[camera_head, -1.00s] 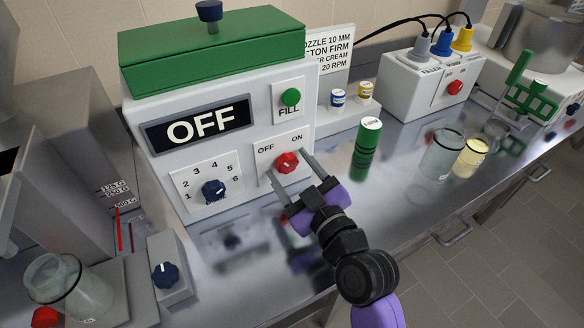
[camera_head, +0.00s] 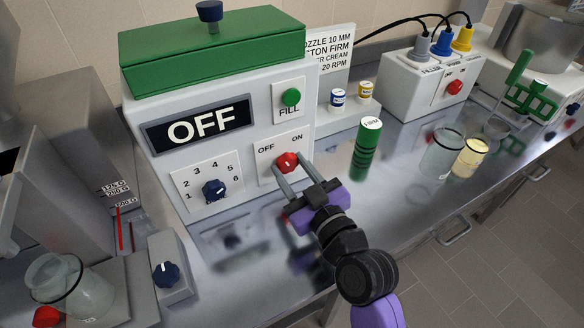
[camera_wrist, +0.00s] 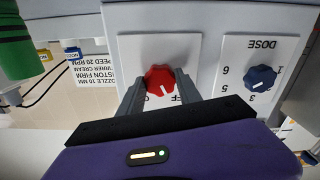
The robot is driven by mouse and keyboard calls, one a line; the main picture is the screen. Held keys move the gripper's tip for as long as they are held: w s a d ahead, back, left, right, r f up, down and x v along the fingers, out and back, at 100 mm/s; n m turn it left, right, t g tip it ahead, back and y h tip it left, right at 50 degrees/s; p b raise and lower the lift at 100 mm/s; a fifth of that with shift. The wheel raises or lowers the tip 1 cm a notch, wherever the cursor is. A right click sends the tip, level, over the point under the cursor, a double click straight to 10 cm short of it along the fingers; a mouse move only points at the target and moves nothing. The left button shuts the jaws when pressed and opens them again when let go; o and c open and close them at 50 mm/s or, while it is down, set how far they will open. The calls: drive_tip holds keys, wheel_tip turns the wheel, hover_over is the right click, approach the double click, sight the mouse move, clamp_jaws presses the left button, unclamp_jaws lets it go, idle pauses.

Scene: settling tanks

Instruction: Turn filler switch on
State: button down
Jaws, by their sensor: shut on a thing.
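The filler (camera_head: 140,110) is a white box with a green lid, and its display (camera_head: 198,125) reads OFF. Its red switch knob (camera_head: 287,162) sits on a white plate marked OFF on the left and ON on the right. The knob's white pointer looks turned toward OFF. My gripper (camera_head: 283,166) is at the knob with one finger on each side, shut on it. In the wrist view the red knob (camera_wrist: 158,79) shows between the two fingers (camera_wrist: 160,92), upside down, with the pointer toward the partly hidden OFF label.
A blue dose knob (camera_head: 213,190) is left of the switch, and a green FILL button (camera_head: 291,97) is above it. A green cylinder (camera_head: 366,145) stands close by on the right. Glass beakers (camera_head: 441,158) stand farther right on the steel counter.

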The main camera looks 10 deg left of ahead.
drive_tip(key=m+p, duration=0.1)
drive_tip(key=m, duration=0.5)
drive_tip(key=shift+p, duration=0.3)
drive_tip(key=m+p, duration=0.2)
drive_tip(key=m, duration=0.3)
drive_tip(key=shift+m, duration=0.4)
drive_tip(key=c, duration=0.8)
unclamp_jaws()
